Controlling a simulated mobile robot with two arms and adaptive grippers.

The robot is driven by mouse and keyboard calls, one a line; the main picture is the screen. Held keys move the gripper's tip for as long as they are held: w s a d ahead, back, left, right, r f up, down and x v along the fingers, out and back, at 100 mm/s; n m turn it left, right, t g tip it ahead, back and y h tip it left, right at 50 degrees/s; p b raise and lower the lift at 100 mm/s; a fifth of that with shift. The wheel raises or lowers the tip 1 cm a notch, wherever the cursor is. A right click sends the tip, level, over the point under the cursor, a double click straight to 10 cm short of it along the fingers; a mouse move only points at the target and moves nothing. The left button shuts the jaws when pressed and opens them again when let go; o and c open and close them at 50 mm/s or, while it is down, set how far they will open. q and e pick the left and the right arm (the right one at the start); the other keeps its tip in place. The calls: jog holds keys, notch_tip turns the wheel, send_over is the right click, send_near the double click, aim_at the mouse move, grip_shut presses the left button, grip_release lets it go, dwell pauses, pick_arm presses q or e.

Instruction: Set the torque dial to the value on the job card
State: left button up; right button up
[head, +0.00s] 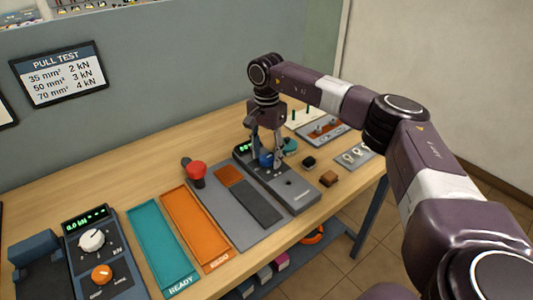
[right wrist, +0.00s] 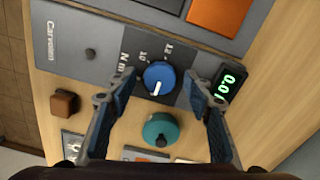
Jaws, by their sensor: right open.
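The blue torque dial (right wrist: 159,77) has a white pointer mark. It sits on a dark grey unit (right wrist: 75,40) marked "N m", with 10 and 12 legible near the dial. The unit's green display (right wrist: 229,84) reads about 0.0, its end cut off. In the head view the dial (head: 266,160) is partly hidden by my right gripper (head: 266,150), which points down over it. In the right wrist view the open fingers (right wrist: 159,80) appear on either side of the dial; I cannot tell whether they touch it. I see no sheet clearly marked as the job card. My left gripper is out of view.
A teal knob (right wrist: 161,130) and a brown block (right wrist: 64,103) are near the unit. On the bench are a red button (head: 196,169), teal (head: 152,245) and orange (head: 198,225) trays, and another dial unit (head: 95,250). A PULL TEST chart (head: 60,75) hangs on the wall.

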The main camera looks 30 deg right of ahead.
jog(key=c, duration=1.2)
jog(key=shift+o, duration=0.2)
